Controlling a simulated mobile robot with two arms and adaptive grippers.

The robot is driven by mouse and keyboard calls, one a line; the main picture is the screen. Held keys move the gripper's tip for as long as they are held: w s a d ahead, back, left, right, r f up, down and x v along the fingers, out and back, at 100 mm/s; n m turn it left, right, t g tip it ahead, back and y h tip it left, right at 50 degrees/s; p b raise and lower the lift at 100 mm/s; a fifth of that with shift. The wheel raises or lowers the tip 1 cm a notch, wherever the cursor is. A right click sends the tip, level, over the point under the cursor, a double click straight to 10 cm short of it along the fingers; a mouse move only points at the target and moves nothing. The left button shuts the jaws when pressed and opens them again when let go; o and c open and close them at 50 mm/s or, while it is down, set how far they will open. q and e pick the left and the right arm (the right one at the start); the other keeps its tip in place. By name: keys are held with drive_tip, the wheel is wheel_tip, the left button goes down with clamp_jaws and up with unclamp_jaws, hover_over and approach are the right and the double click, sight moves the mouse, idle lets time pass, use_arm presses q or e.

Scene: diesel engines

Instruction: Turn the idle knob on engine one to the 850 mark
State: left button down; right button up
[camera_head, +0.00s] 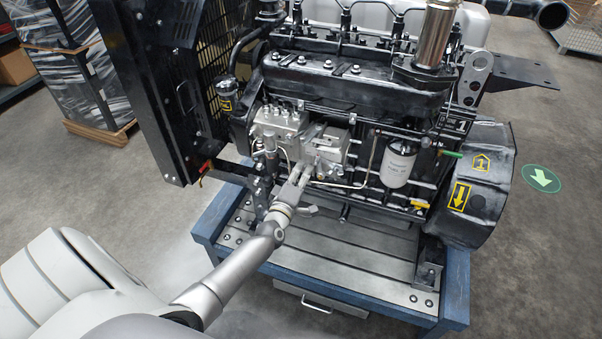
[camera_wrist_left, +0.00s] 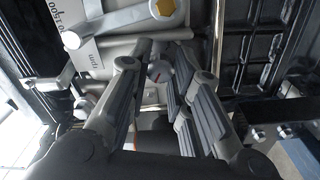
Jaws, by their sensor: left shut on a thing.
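Engine one (camera_head: 350,90) stands on a blue-edged stand, with a "1" plate on its right side. My left gripper (camera_head: 302,176) reaches in from the lower left to the silver pump housing (camera_head: 283,125) on the engine's front. In the left wrist view its fingers (camera_wrist_left: 160,58) close around a small pale round knob (camera_wrist_left: 160,72) with a red mark, partly hidden between them. The knob is hidden by the gripper in the head view.
A white filter (camera_head: 398,163) and a yellow-handled valve (camera_head: 419,203) sit right of the gripper. The radiator frame (camera_head: 165,80) stands at the left. A bracket and lever with a yellow centre (camera_wrist_left: 162,8) are close above the fingers. The stand's slotted top (camera_head: 330,245) is clear in front.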

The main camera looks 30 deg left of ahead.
use_arm(q)
drive_tip(key=shift+d+f, duration=0.15)
drive_tip(key=shift+d, duration=0.05)
drive_tip(key=c, duration=1.5)
unclamp_jaws()
drive_tip(key=shift+c, duration=0.2)
drive_tip(key=v, duration=1.2)
